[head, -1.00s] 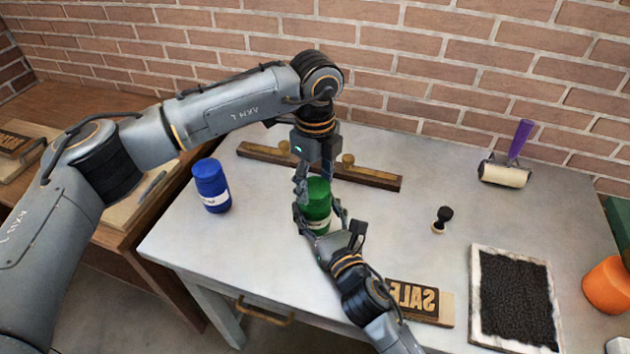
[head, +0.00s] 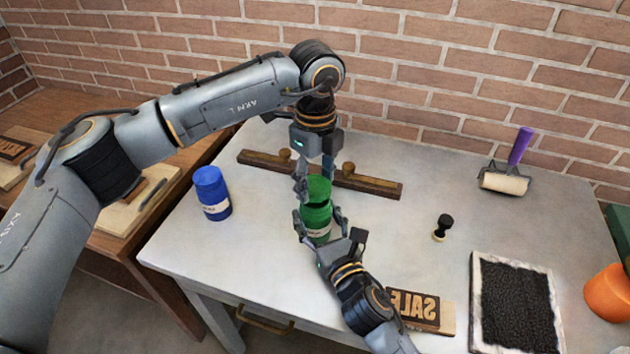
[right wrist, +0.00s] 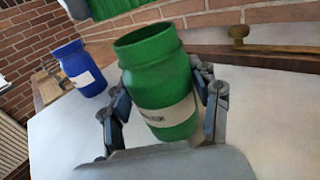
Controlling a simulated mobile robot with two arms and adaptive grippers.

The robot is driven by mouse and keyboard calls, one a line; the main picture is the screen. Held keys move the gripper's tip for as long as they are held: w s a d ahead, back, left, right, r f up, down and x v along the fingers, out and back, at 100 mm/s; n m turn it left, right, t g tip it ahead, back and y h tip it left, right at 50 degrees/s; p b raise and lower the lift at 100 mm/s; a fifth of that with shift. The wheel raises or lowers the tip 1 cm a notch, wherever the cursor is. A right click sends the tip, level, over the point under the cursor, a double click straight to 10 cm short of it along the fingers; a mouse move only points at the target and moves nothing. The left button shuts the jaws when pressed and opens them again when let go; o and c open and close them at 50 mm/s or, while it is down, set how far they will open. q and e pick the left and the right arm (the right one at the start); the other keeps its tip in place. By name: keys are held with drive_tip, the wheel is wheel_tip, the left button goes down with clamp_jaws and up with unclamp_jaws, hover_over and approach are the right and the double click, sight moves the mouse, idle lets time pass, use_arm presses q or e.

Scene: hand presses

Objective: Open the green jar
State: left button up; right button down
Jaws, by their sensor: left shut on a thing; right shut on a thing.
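The green jar (head: 317,219) stands on the grey table with its mouth open. In the right wrist view the open rim of the jar (right wrist: 160,85) is plain and a pale label is on its side. My right gripper (head: 320,226) is shut around the jar's body, with a finger on each side in the right wrist view (right wrist: 160,104). My left gripper (head: 314,181) is shut on the green lid (head: 319,189) and holds it just above the jar. The lid's lower part (right wrist: 112,8) shows above the rim, apart from it, in the right wrist view.
A blue jar (head: 212,193) stands at the left. A wooden bar with brass knobs (head: 370,182) lies behind the green jar.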

sight(316, 185)
use_arm(q)
drive_tip(key=shift+r, duration=1.6)
use_arm(e)
drive_tip(key=shift+c, duration=1.3)
unclamp_jaws()
